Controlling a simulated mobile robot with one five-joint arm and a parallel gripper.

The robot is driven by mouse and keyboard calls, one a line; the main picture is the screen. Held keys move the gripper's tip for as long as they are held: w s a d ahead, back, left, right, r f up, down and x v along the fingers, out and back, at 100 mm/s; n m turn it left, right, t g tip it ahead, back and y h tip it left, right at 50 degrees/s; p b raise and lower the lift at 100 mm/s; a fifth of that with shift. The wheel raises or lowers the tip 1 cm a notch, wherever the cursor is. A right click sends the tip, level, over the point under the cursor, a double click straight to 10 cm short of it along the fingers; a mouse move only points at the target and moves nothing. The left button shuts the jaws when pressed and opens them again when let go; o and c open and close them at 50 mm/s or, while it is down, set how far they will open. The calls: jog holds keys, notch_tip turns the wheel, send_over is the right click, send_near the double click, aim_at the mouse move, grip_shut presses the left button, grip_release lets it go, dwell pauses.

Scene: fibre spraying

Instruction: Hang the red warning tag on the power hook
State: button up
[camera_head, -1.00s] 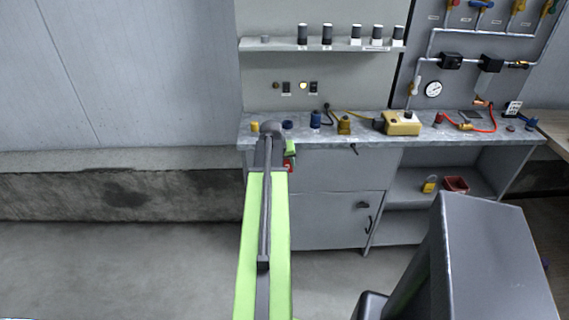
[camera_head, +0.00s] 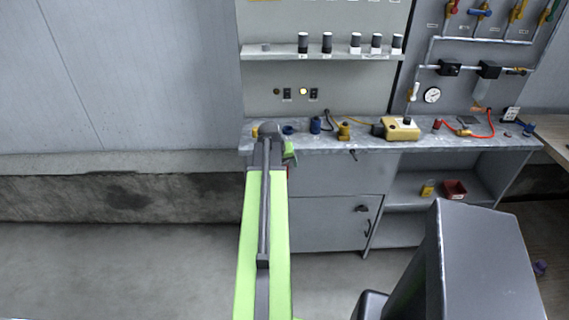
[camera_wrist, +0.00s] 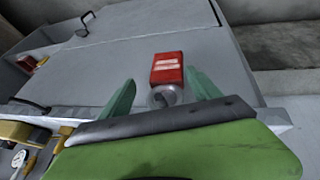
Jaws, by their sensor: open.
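The red warning tag (camera_wrist: 167,68), with pale lettering, shows in the wrist view against the grey cabinet. A round, pale metallic piece (camera_wrist: 165,97) sits at its near end, between my finger and the tag's edge. My gripper (camera_wrist: 160,95) is open, with one green finger on each side of the tag in the picture; I see no clear contact. In the head view my gripper (camera_head: 289,152) is by the bench's front edge, largely behind my arm.
The grey bench (camera_head: 372,136) carries a yellow control box (camera_head: 402,129), a blue item (camera_head: 315,125) and several small parts. A red bin (camera_head: 455,189) stands on the lower shelf. The cabinet handle (camera_head: 367,227) sticks out. The floor to the left is clear.

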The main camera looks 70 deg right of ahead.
jog(key=p+v, duration=1)
jog(key=v, duration=0.3)
jog(key=shift+r+p, duration=0.3)
jog(key=shift+a, duration=0.1)
jog(key=w+a+n+t, duration=0.1)
jog(key=w+a+n, duration=0.1)
jog(key=w+a, duration=0.5)
jog(key=w+a+n+t, duration=0.1)
jog(key=w+a+n, duration=0.1)
jog(key=w, duration=0.9)
jog(key=w+a+n+t+y, duration=0.1)
jog(key=w+a+n, duration=0.2)
jog(key=w+a, duration=1.3)
jog(key=w+a+f+n+y, duration=0.1)
jog(key=w+a+n+y, duration=0.15)
jog(key=a, duration=1.25)
jog(key=s+a+n+g+y, duration=0.1)
jog(key=s+a+n, duration=0.1)
jog(key=a, duration=0.8)
jog(key=s+a+f+n+g+y, duration=0.1)
jog(key=s+a, duration=0.2)
jog(key=a, duration=0.8)
jog(key=shift+s+a+f+n+g, duration=0.2)
jog(key=shift+a+f+n+g, duration=0.1)
jog(key=shift+a+n, duration=0.05)
